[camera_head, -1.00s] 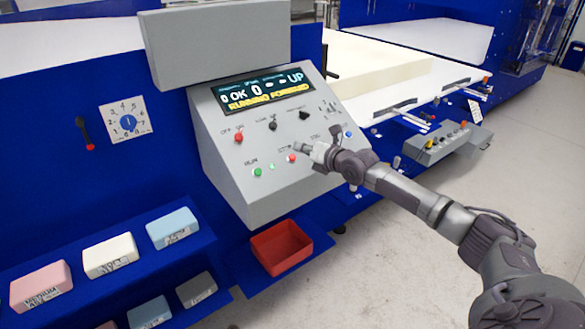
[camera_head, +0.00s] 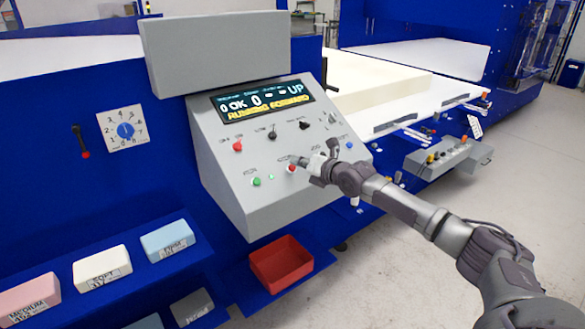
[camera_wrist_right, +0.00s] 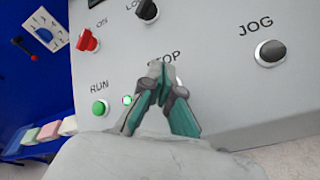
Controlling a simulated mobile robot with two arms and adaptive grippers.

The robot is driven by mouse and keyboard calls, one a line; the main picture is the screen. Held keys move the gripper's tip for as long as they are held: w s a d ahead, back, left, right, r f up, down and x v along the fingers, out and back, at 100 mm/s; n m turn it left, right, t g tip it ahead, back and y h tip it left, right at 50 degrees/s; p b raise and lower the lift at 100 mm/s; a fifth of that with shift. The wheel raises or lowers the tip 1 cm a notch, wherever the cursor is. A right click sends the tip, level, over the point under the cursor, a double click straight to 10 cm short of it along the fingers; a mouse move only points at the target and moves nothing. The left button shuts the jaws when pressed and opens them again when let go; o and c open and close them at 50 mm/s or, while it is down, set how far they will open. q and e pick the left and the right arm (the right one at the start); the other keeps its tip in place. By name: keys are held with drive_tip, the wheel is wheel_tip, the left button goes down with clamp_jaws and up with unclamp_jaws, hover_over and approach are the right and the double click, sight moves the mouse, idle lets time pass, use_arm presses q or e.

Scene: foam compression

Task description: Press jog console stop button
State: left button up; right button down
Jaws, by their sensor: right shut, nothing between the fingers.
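The grey jog console (camera_head: 225,155) has a sloped front with a display (camera_head: 262,103) reading "RUNNING FORWARD". The red stop button (camera_head: 292,169) is low on this panel, right of the green RUN button (camera_head: 256,182). My right gripper (camera_head: 302,162) is shut and empty, its tips at the stop button's upper right. Whether they touch it is unclear. In the right wrist view, the closed fingertips (camera_wrist_right: 158,72) cover part of the STOP label and hide the button. The RUN button (camera_wrist_right: 99,109) has a lit green lamp beside it. My left gripper is out of view.
A dark JOG button (camera_wrist_right: 270,52) is right of the fingers in the wrist view. A red switch (camera_head: 238,146) and black knobs (camera_head: 272,134) are above the stop button. A red bin (camera_head: 281,265) is below the console. Foam sample blocks (camera_head: 103,266) sit lower left.

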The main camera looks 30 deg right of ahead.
idle(0.9)
drive_tip(key=shift+w+f+b, duration=0.2)
drive_tip(key=shift+f+b, duration=0.15)
drive_tip(key=shift+b, duration=0.5)
drive_tip(key=shift+w+f+b, duration=0.2)
drive_tip(key=shift+f+b, duration=0.25)
drive_tip(key=shift+b, duration=0.35)
idle(0.4)
drive_tip(key=shift+r, duration=0.1)
idle(0.4)
drive_tip(key=shift+s+r+p, duration=0.2)
drive_tip(key=shift+r+p, duration=0.2)
drive_tip(key=shift+p, duration=0.2)
drive_tip(key=shift+s+r, duration=0.2)
drive_tip(key=shift+r, duration=0.05)
